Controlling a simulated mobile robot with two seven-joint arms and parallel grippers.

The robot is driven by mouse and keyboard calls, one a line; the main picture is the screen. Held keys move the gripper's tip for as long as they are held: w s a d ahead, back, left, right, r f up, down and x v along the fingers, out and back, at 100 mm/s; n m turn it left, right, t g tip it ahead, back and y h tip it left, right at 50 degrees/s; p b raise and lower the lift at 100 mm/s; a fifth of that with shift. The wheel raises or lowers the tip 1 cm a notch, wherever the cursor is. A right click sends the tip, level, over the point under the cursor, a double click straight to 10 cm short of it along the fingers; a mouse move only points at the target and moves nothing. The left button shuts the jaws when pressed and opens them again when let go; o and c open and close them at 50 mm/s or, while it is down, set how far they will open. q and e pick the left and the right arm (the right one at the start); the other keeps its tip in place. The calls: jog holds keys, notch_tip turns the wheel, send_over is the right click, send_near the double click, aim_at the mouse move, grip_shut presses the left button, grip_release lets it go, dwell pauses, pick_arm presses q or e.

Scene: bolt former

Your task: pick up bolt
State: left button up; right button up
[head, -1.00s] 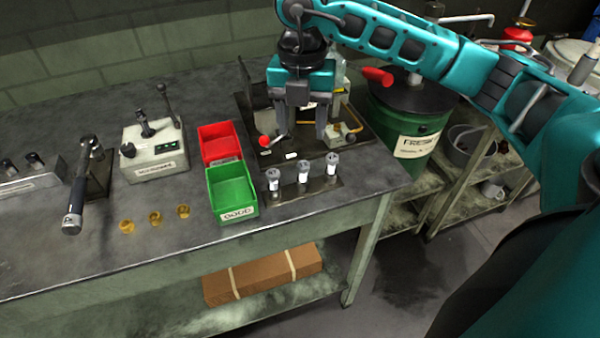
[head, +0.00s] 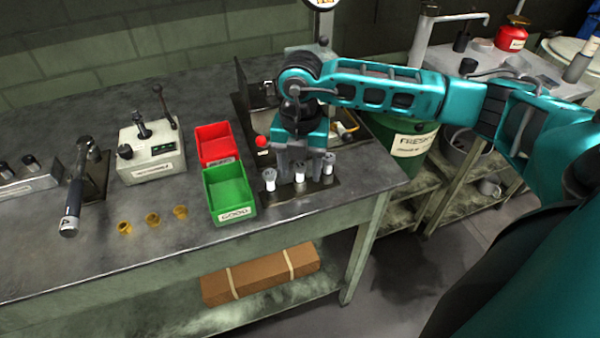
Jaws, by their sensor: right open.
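Three small bolt-like metal pieces with pale lower parts stand in a row on a dark plate at the bench's front right: a left one (head: 269,180), a middle one (head: 299,174) and a right one (head: 328,165). My right gripper (head: 299,168) points down over this row. Its fingers are apart, around or just behind the middle piece; I cannot tell whether they touch it. The gripper hides part of the machine behind. My left gripper is not in view.
A green bin (head: 229,191) labelled GOOD and a red bin (head: 214,143) stand left of the row. Several bench tools stand farther left, with three brass pieces (head: 153,219) before them. A green drum (head: 411,142) stands beyond the bench's right end.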

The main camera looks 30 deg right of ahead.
aim_at(300, 163)
jog(key=shift+c, duration=0.4)
grip_shut()
notch_tip(300, 163, up, 20)
jog(key=p, duration=0.1)
dwell(0.5)
jog(key=shift+w, duration=0.1)
